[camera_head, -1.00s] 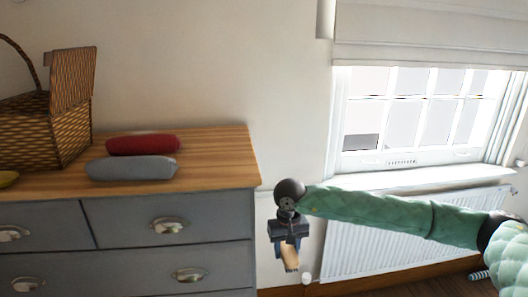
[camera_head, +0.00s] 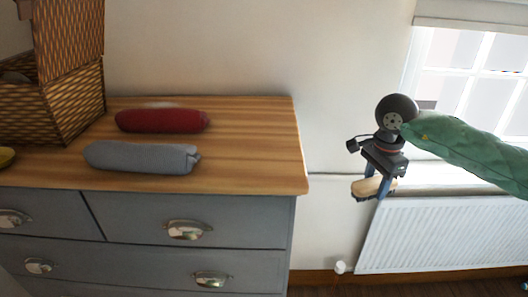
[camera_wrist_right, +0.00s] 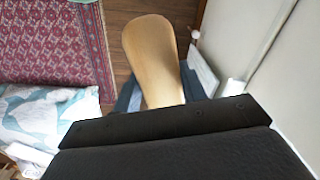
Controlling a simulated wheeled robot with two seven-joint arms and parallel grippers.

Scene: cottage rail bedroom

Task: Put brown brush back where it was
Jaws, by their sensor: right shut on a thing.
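My right gripper (camera_head: 374,190) is shut on the brown brush (camera_head: 366,187), a light tan wooden piece. It holds the brush in the air to the right of the dresser, in front of the wall and radiator, apart from the dresser top. In the right wrist view the brush (camera_wrist_right: 152,58) shows as a long rounded tan shape extending out from between the fingers. The gripper body hides its near end. My left gripper is not in view.
The wooden dresser top (camera_head: 245,150) holds a red rolled pouch (camera_head: 162,120), a grey one (camera_head: 142,158) and a wicker basket (camera_head: 60,105) with its lid up. Its right part is clear. A radiator (camera_head: 440,235) stands under the window. A patterned rug (camera_wrist_right: 55,45) lies on the floor.

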